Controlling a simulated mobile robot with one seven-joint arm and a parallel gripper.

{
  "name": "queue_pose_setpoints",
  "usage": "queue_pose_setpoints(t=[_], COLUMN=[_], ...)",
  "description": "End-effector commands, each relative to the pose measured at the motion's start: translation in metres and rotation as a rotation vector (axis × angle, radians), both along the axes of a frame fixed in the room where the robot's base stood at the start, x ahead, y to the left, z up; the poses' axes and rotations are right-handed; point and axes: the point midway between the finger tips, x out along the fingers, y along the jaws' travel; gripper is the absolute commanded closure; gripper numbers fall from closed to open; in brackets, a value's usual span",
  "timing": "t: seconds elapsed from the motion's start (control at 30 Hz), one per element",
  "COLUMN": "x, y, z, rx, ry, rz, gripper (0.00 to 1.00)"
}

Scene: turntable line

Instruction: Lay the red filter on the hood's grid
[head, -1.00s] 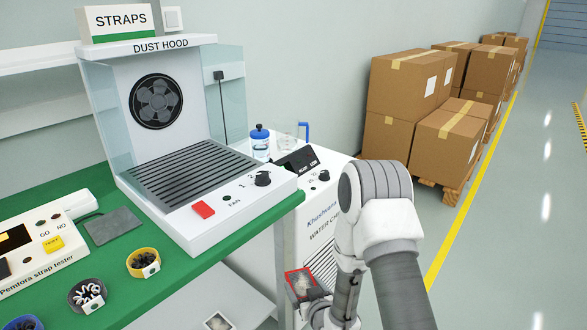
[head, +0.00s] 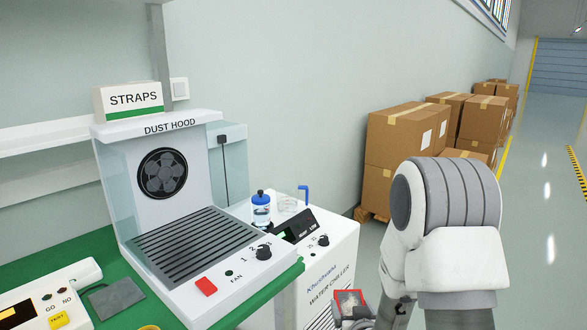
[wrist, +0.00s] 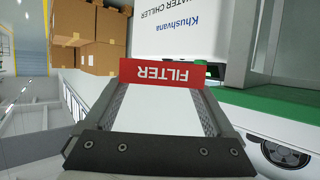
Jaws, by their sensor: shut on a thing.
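The red filter (wrist: 165,72) is a red-framed piece lettered FILTER, upside down in the wrist view. My gripper (wrist: 160,95) is shut on it, one finger at each side. In the head view the filter (head: 349,298) shows its red rim and a pale middle, low in front of the water chiller, with my gripper (head: 352,318) just below it. The dust hood's grid (head: 195,245) is a dark slatted panel in the hood's white base, up and left of the filter. Nothing lies on the grid.
The water chiller (head: 325,255) stands right of the hood, with a blue-lidded bottle (head: 260,210) and a glass dish on top. A strap tester (head: 30,308) sits on the green bench. Cartons (head: 395,150) stand behind my arm.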

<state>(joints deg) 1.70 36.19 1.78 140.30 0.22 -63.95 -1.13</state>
Motion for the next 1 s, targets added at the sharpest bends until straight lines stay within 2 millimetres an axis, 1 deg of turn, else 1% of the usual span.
queue_pose_setpoints(t=[0.03,0.4,0.6,0.7,0.83,0.93,1.0], x=[0.000,0.000,0.000,0.000,0.000,-0.002,-0.004], y=[0.000,0.000,0.000,0.000,0.000,0.000,0.000], z=[0.022,0.096,0.127,0.135,0.140,0.131,0.119], rx=[0.000,0.000,0.000,0.000,0.000,0.000,0.000], ry=[-0.001,-0.001,-0.001,-0.001,0.000,0.002,0.005], rz=[0.000,0.000,0.000,0.000,0.000,0.001,0.001], gripper=[0.67,0.67,0.67,0.67,0.67,0.67,0.67])
